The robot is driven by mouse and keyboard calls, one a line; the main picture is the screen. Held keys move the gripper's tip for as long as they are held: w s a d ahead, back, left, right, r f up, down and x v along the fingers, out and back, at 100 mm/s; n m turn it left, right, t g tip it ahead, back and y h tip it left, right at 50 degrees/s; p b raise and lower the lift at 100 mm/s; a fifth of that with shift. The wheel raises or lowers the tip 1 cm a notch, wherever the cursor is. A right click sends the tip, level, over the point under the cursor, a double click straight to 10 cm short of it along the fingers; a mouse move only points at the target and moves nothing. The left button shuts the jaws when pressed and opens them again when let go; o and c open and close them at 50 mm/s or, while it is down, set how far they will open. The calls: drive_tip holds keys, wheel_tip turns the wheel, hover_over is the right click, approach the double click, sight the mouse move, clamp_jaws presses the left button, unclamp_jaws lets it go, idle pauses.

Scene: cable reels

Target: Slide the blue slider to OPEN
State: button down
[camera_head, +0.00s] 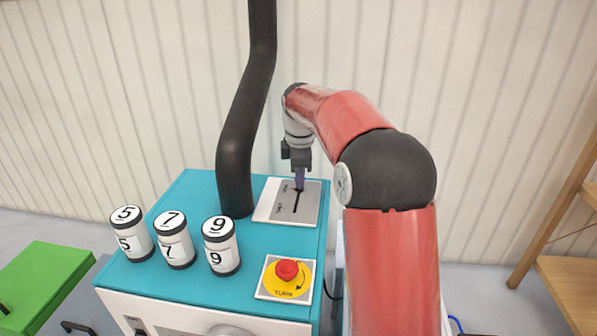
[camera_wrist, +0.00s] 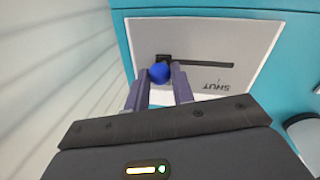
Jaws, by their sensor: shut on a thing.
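The blue slider (camera_wrist: 160,72) is a round blue knob on a dark slot (camera_wrist: 205,64) in a grey plate (camera_wrist: 245,40). In the wrist view it sits at the left end of the slot, away from the SHUT label (camera_wrist: 217,86). My gripper (camera_wrist: 161,76) is shut on the knob, one purple finger on each side. In the head view my gripper (camera_head: 299,186) reaches down to the far end of the slot (camera_head: 296,204), and the fingers hide the knob. The other label is too small to read there.
The plate is on a teal cabinet top (camera_head: 190,205). A thick black pipe (camera_head: 235,165) rises left of the plate. Several numbered white cylinders (camera_head: 174,238) stand at the front left. A red button (camera_head: 287,269) on a yellow disc is at the front right.

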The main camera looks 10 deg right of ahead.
drive_tip(key=shift+w+r, duration=0.15)
drive_tip(key=c, duration=1.2)
unclamp_jaws()
drive_tip(key=r, duration=0.3)
drive_tip(key=s+r, duration=0.1)
drive_tip(key=r, duration=0.2)
drive_tip(key=shift+s+r, duration=0.1)
drive_tip(key=shift+r, duration=0.1)
drive_tip(key=shift+s+a+r, duration=0.1)
drive_tip(key=shift+s+r, duration=0.05)
drive_tip(key=shift+r, duration=0.4)
drive_tip(key=shift+p, duration=0.3)
drive_tip(key=s+a+r+m+t, duration=0.1)
drive_tip(key=s+r+m, duration=0.25)
drive_tip(key=s, duration=0.55)
drive_tip(key=s+f+m, duration=0.3)
drive_tip(key=s+m, duration=0.1)
drive_tip(key=s, duration=0.4)
drive_tip(key=s+a+f+m+t, duration=0.1)
drive_tip(key=s+f+m, duration=0.3)
drive_tip(key=s, duration=0.4)
drive_tip(key=s+f+m+t, duration=0.1)
drive_tip(key=s+f+m, duration=0.2)
drive_tip(key=s, duration=0.5)
drive_tip(key=shift+s+a+f+m, duration=0.2)
drive_tip(key=shift+s+m, duration=0.2)
drive_tip(key=shift+m, duration=0.25)
